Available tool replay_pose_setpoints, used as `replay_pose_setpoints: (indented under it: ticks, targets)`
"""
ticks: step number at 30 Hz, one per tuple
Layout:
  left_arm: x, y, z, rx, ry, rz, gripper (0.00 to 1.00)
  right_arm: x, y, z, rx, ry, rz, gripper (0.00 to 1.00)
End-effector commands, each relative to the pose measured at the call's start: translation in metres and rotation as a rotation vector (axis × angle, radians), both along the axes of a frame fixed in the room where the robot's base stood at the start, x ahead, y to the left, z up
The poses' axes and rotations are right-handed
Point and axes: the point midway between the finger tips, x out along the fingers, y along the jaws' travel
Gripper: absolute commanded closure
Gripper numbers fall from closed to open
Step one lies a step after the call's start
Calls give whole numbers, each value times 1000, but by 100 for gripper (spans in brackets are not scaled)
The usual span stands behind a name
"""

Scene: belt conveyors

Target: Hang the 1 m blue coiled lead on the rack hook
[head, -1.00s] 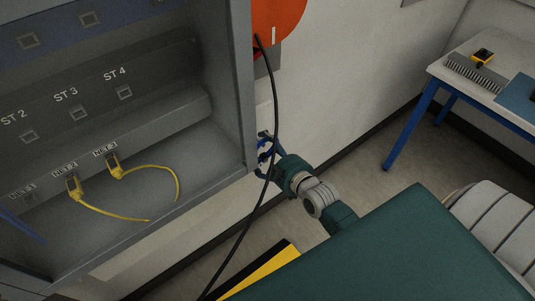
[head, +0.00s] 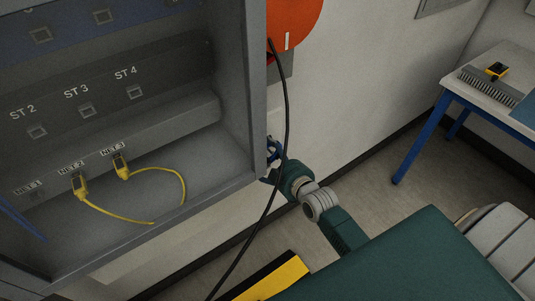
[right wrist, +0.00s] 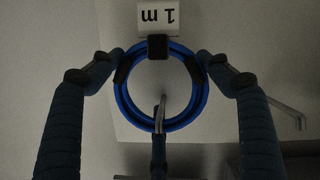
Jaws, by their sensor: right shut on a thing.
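The blue coiled lead (right wrist: 122,92) fills the middle of the right wrist view as a ring, with a black clip and a white "1 m" tag (right wrist: 158,16) at its top, upside down. My right gripper (right wrist: 158,80) is shut on the coil, its fingers at both sides and one below. In the head view my right gripper (head: 273,151) is beside the cabinet's right edge, partly hidden by the cabinet and a black cable. A pale metal bar, perhaps the rack hook (right wrist: 285,108), stands apart, right of the coil. My left gripper is not in view.
A grey cabinet (head: 256,95) with yellow leads (head: 120,217) in its lower ports stands left. A black cable (head: 283,130) hangs from an orange disc (head: 294,25) in front of my right arm. A table (head: 475,95) stands right. A yellow-black edge (head: 268,280) lies below.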

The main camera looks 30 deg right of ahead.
Motion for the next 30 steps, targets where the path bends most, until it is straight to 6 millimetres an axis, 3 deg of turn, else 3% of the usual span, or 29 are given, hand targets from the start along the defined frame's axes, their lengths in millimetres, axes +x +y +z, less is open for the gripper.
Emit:
replay_pose_setpoints:
  ticks: [12,13,16,26,30]
  targets:
    - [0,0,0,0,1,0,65,0,0,1,0,-2,0,53]
    - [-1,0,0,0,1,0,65,0,0,1,0,-2,0,19]
    - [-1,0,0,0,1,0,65,0,0,1,0,-2,0,0]
    - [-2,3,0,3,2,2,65,-2,0,0,0,1,0,0]
    - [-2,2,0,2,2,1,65,-17,-1,3,-1,2,0,0]
